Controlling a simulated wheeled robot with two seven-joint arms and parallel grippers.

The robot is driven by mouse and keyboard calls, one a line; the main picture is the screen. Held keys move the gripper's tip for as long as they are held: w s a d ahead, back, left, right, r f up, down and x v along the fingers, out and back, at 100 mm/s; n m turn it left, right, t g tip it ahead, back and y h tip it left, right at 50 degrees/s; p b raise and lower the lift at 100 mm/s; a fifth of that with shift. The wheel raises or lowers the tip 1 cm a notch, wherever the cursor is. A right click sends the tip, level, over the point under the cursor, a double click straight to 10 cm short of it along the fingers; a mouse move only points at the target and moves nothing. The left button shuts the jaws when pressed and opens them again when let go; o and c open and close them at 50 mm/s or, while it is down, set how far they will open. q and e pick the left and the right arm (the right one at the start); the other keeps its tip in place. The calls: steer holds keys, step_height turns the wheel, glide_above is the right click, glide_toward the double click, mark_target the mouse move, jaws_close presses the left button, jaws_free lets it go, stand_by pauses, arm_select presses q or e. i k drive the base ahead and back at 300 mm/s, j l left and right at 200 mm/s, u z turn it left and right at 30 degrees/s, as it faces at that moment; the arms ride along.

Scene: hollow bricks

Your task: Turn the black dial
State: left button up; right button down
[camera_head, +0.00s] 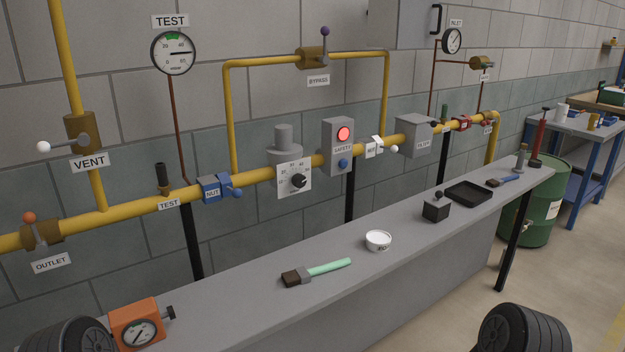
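The black dial (298,181) is a small round knob at the middle of a white square plate (290,190) with numbers around it. The plate is on the front of a grey regulator body (284,146) on the yellow pipe, left of the grey SAFETY box. The knob has a light pointer mark, too small to read exactly. Neither gripper shows; only dark ribbed parts of my arms are at the bottom left and bottom right corners, well below the dial and apart from it.
A grey bench (330,290) runs below the pipe. On it are an orange gauge box (137,325), a green-handled brush (318,271), a white tub (378,240), a black block (436,211) and a black tray (468,193). A blue NUT fitting (214,188) and the SAFETY box (339,147) flank the dial.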

mark_target(299, 180)
steer(key=i+l, duration=0.1)
steer(key=l, duration=0.25)
steer(key=i+l, duration=0.15)
steer(key=l, duration=0.25)
steer(key=i+l+z, duration=0.1)
steer(key=l, duration=0.25)
steer(key=i+l, duration=0.15)
steer(key=l, duration=0.25)
steer(key=i+l, duration=0.15)
steer(key=l, duration=0.2)
steer(key=i+l, duration=0.1)
steer(key=l, duration=0.25)
steer(key=i+l+z, duration=0.1)
steer(key=l, duration=0.25)
steer(key=i, duration=0.05)
